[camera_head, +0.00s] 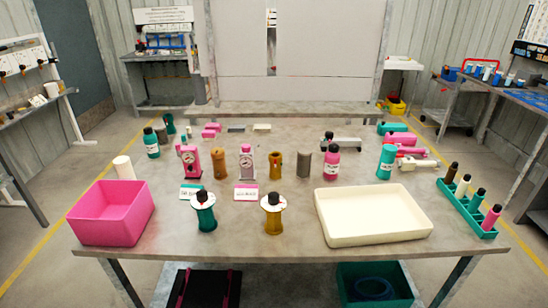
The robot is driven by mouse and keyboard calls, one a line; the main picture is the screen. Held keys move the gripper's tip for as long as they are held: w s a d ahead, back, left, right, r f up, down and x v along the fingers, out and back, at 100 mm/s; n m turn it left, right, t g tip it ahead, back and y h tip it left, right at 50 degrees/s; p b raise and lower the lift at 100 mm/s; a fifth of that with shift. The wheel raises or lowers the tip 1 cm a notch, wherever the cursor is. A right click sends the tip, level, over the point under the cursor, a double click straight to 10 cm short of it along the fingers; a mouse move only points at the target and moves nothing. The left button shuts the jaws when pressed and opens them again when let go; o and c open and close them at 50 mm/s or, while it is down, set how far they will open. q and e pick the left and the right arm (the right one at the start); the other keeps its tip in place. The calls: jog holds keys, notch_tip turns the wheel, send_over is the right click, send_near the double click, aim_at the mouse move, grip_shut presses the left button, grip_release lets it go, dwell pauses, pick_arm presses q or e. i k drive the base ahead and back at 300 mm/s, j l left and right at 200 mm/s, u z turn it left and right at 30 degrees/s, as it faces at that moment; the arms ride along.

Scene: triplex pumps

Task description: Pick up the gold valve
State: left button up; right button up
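Several gold pieces stand on the table, and I cannot tell for sure which is called the gold valve. One gold spool-shaped piece (273,219) with a white disc and black knob stands upright near the front middle. A gold cylinder (218,163) stands further back, between a pink gauge piece and a white gauge piece. Another gold cylinder (276,164) with a dark opening stands to the right of the white gauge piece. Neither of my grippers shows in the head view.
The grey table (165,222) holds a pink bin (110,212) at front left and a cream tray (372,215) at front right. A teal spool-shaped piece (204,214) stands left of the gold one. Cards, a pink bottle (332,163) and a teal bottle rack (466,208) are nearby.

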aim_at(273, 226)
jog(key=i+l+u, duration=0.15)
jog(key=l, duration=0.2)
jog(key=i+l+u, duration=0.1)
jog(key=l, duration=0.25)
jog(key=i+l+u, duration=0.15)
jog(key=l, duration=0.2)
jog(key=i+l+u, duration=0.1)
jog(key=l, duration=0.3)
jog(key=i+l+u, duration=0.15)
jog(key=l, duration=0.25)
